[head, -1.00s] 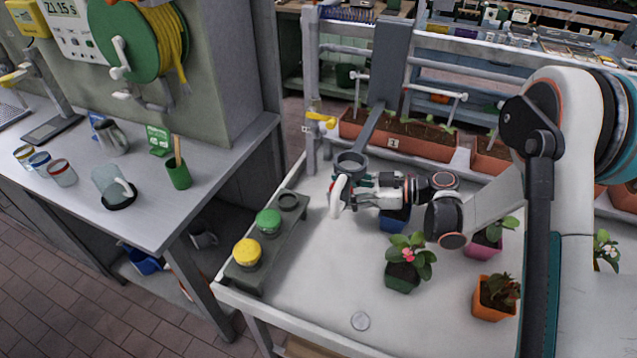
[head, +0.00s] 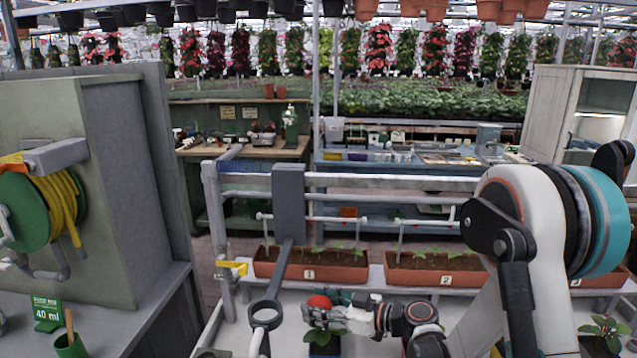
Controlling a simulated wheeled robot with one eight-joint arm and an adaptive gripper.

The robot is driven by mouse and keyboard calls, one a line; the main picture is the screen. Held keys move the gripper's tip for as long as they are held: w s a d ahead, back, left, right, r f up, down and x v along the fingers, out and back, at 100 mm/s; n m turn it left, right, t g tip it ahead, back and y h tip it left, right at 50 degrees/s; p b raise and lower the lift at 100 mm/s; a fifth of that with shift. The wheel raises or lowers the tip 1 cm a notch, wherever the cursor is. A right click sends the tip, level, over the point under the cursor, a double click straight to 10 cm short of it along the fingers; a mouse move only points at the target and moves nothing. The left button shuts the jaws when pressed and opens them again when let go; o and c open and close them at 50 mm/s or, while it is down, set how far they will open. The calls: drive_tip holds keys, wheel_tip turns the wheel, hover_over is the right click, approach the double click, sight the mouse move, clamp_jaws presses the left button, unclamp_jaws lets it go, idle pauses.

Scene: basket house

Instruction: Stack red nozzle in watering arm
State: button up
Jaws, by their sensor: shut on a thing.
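The red nozzle (head: 319,301) shows as a rounded red top between the fingers of my gripper (head: 322,314). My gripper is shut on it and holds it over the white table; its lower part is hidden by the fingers. The watering arm (head: 277,275) is a grey bar hanging from a grey upright block on the pipe frame. It ends in an open ring (head: 265,314) just left of my gripper. The nozzle appears apart from the ring, to its right.
A yellow-handled valve (head: 232,267) is on the frame's left post. Planters numbered 1 (head: 311,268) and 2 (head: 436,273) stand behind the watering arm. A potted plant (head: 324,343) is below my gripper. A green cup (head: 70,345) stands on the left counter.

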drive_tip(key=s+d+r+m+t+h, duration=0.1)
drive_tip(key=d+r+m+t+h, duration=0.2)
drive_tip(key=d, duration=0.7)
drive_tip(key=s+d+r+m+t+h, duration=0.1)
drive_tip(key=d+r+m+t+h, duration=0.3)
drive_tip(key=d, duration=0.6)
drive_tip(key=shift+r+m+t+h, duration=0.3)
drive_tip(key=shift+m+t+h, duration=0.3)
drive_tip(key=shift+m+h, duration=0.5)
